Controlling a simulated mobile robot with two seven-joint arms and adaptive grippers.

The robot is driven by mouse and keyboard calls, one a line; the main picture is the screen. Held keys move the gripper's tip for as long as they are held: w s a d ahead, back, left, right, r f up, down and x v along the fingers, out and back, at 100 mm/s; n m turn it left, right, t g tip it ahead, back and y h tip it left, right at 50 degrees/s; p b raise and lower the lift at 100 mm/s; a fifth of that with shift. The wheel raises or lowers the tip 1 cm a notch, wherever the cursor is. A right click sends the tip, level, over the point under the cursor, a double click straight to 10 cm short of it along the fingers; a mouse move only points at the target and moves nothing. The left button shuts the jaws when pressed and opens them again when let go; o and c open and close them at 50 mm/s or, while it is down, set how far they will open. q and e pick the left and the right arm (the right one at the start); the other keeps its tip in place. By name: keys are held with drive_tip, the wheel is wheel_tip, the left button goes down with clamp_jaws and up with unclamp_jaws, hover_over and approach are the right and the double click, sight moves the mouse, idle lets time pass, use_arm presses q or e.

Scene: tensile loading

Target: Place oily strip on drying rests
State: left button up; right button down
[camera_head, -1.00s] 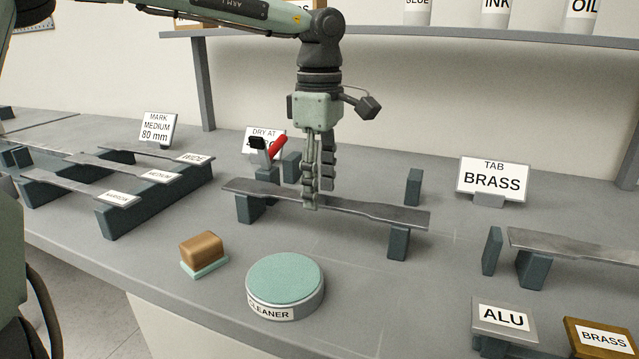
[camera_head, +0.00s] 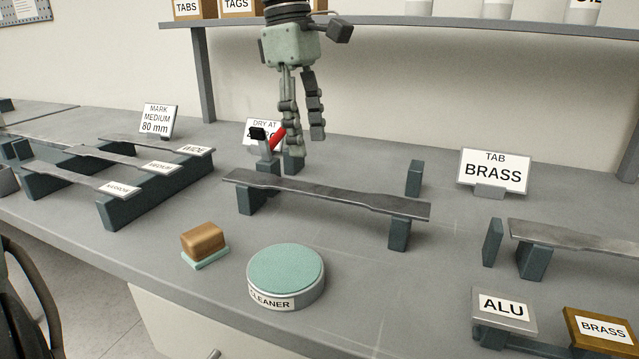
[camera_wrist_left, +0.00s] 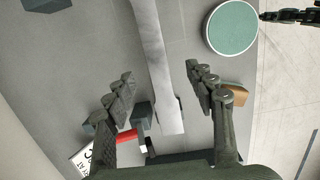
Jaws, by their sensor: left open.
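A grey metal strip (camera_head: 325,195) with a narrowed middle lies flat across two dark rests, a left one (camera_head: 247,201) and a right one (camera_head: 399,235). My left gripper (camera_head: 308,150) is open and empty, raised above and behind the strip's left half. In the left wrist view the strip (camera_wrist_left: 153,50) runs between the spread fingers (camera_wrist_left: 160,76), apart from both. A "DRY AT" sign (camera_head: 258,125) stands behind, its lower text hidden by a red-handled piece (camera_head: 276,140). A dark jointed part at the wrist view's top right may be my right gripper (camera_wrist_left: 290,16); its jaws are unclear.
A round cleaner pad (camera_head: 286,268) and a brown block (camera_head: 203,240) stand in front. Labelled strips lie on a rack (camera_head: 150,203) at left. Another strip (camera_head: 580,240) lies at right, behind ALU (camera_head: 504,308) and BRASS (camera_head: 600,328) blocks. A shelf (camera_head: 400,22) spans the back.

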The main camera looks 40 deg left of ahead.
sight(320, 190)
use_arm(q)
drive_tip(key=shift+d+f, duration=0.1)
drive_tip(key=shift+f, duration=0.4)
drive_tip(key=f, duration=0.4)
drive_tip(key=w+d+f, duration=0.1)
drive_tip(key=f, duration=0.1)
drive_tip(key=shift+f+p, duration=0.3)
drive_tip(key=shift+p, duration=0.1)
use_arm(e)
drive_tip(key=s+f, duration=0.2)
drive_tip(key=shift+d+f, duration=0.35)
drive_tip(key=shift+f, duration=0.05)
use_arm(q)
drive_tip(key=shift+c, duration=0.6)
clamp_jaws()
drive_tip(key=shift+w+r, duration=0.1)
